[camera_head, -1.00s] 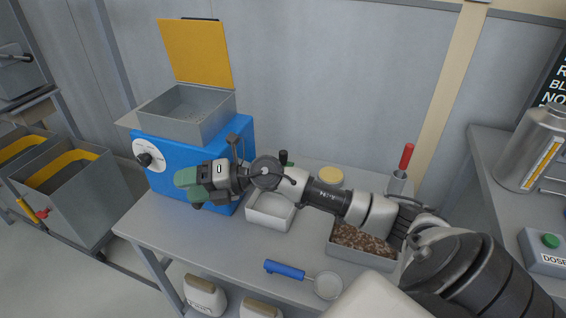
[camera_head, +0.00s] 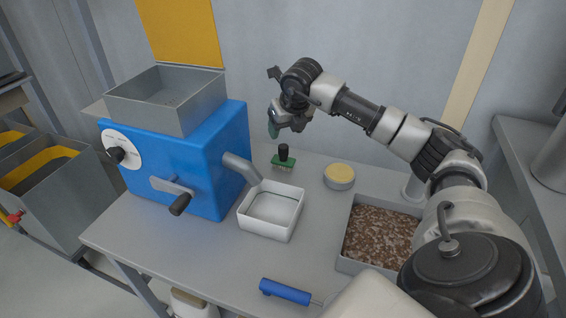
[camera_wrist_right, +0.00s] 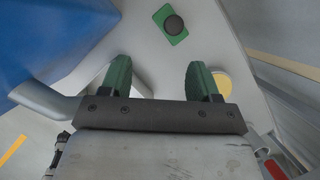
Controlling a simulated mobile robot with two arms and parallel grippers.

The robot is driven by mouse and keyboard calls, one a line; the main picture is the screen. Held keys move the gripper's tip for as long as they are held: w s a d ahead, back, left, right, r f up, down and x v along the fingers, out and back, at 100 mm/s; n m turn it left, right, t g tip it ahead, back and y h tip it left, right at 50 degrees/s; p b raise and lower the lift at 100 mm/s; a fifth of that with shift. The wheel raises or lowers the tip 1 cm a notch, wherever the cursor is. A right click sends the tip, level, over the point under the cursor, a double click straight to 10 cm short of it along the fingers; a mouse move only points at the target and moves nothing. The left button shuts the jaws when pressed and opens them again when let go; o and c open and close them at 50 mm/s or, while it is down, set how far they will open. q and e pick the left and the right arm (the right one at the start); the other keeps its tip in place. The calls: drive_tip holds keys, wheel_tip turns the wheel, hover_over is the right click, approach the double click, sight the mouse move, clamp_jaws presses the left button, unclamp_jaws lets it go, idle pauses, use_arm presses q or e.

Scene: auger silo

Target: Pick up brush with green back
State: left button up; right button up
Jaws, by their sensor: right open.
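The brush with the green back (camera_head: 284,160) has a black knob handle on top and stands upright on the grey table, right of the blue machine. In the right wrist view its green back (camera_wrist_right: 163,16) and round knob show from above, beyond the open fingertips. My right gripper (camera_head: 273,130) is above the table near the back wall, over and slightly left of the brush, and apart from it. In the right wrist view its two green fingers (camera_wrist_right: 160,77) are spread with nothing between them. My left gripper is not in view.
The blue machine (camera_head: 205,165) with hopper and crank stands left. A white tray (camera_head: 243,224) sits in front of the brush. A yellow-topped round tin (camera_head: 339,176) is to its right. A bin of brown grains (camera_head: 347,266) and a blue-handled tool (camera_head: 285,291) lie nearer.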

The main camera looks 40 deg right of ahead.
sight(284, 146)
drive_tip(key=x, duration=0.2)
drive_tip(key=d+x, duration=0.1)
drive_tip(key=x, duration=0.2)
drive_tip(key=shift+d+f, duration=0.1)
drive_tip(key=shift+d, duration=0.05)
drive_tip(key=x, duration=0.3)
drive_tip(key=d+x, duration=0.1)
drive_tip(key=x, duration=0.1)
drive_tip(key=shift+w+f, duration=0.25)
drive_tip(key=shift+w, duration=0.05)
drive_tip(key=shift+f, duration=0.2)
drive_tip(key=c, duration=1)
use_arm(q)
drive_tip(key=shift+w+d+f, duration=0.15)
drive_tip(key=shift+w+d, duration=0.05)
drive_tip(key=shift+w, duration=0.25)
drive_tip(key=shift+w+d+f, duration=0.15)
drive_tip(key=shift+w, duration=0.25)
use_arm(e)
drive_tip(key=shift+c, duration=0.2)
drive_tip(key=shift+r, duration=0.1)
